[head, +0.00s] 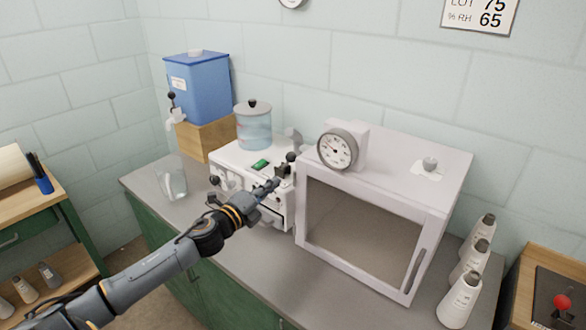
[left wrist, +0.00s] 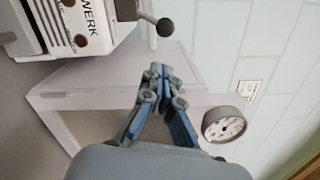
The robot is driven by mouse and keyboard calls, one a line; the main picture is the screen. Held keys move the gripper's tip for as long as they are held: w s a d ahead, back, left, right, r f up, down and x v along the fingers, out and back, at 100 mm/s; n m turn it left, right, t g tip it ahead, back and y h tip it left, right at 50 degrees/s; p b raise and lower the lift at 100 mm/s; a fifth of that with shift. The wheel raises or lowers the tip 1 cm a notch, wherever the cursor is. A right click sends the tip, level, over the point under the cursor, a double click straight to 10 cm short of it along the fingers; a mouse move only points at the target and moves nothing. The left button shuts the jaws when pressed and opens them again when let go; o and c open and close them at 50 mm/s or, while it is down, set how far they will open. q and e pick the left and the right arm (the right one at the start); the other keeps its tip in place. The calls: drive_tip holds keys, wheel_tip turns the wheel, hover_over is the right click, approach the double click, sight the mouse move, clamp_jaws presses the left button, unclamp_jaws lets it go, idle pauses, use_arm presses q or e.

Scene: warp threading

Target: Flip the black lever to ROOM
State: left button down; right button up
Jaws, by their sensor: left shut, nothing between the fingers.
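The white machine (head: 240,165) stands on the grey counter with a clear lidded jar on top. A black ball-ended lever (head: 291,157) is on its right side; it also shows in the left wrist view (left wrist: 165,27), on a grey stem joined to a dark hub. My left gripper (head: 276,183) is shut and empty, just in front of and below the lever in the head view. In the left wrist view its closed fingertips (left wrist: 160,73) appear a short gap from the ball, apart from it. No ROOM marking is readable. My right gripper is not in view.
A white cabinet (head: 455,180) with a round dial (head: 338,149) stands close to the right of the machine. A glass beaker (head: 172,183) and a blue tank (head: 199,88) on a wooden block are to the left. Several white bottles (head: 460,298) stand at right.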

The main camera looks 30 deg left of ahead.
sight(287, 163)
use_arm(q)
drive_tip(key=w+p, duration=0.2)
drive_tip(key=w, duration=0.8)
drive_tip(key=shift+d, duration=0.15)
drive_tip(key=shift+s+a+r+p, duration=0.1)
drive_tip(key=shift+a+r+p, duration=0.1)
drive_tip(key=shift+p, duration=0.1)
